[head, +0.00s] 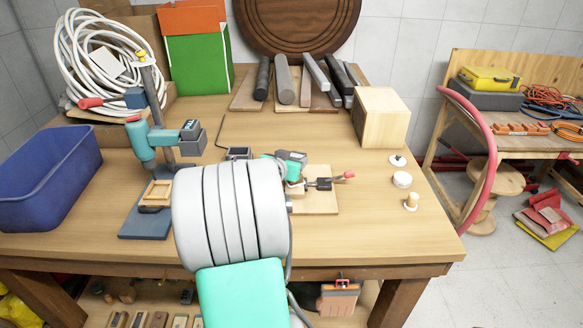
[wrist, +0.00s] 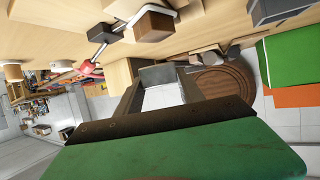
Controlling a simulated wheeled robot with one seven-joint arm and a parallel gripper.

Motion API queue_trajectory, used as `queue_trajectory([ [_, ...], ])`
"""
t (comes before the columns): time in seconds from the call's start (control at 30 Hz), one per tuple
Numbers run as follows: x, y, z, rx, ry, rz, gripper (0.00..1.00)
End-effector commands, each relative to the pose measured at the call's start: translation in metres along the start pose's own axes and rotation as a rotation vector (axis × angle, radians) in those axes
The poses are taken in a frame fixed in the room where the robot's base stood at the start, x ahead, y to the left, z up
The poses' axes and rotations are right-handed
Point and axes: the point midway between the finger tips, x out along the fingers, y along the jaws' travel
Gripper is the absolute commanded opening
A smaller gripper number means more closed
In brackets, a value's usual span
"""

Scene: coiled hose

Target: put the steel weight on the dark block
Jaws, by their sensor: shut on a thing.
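My gripper (wrist: 160,84) is shut on the steel weight (wrist: 163,96), a grey block with a bright face between its two dark fingers in the wrist view. In the head view my gripper (head: 293,163) is partly hidden behind my own arm, over the workbench; finger and weight are hard to tell apart there. A small dark block (head: 319,184) sits beside it on a pale board, by a metal rod with a red handle. In the wrist view the dark block (wrist: 154,24) shows at the top, apart from the weight.
A pale wooden cube (head: 381,117) stands at the right. A drill press (head: 160,140) and blue bin (head: 50,175) stand at the left. Several bars (head: 305,84) lie at the back. Small round pieces (head: 402,179) are near the right edge.

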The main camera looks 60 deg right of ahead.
Motion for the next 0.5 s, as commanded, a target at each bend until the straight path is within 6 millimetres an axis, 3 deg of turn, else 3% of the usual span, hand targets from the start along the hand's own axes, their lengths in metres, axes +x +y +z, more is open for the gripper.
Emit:
queue_trajectory([
  [0.13, 0.008, -0.009, 0.007, 0.0, 0.004, -0.001, 0.0],
  [0.3, 0.017, -0.008, 0.031, 0.0, 0.004, -0.001, 0.0],
  [0.5, 0.018, -0.008, 0.032, 0.003, 0.007, -0.002, 0.0],
])
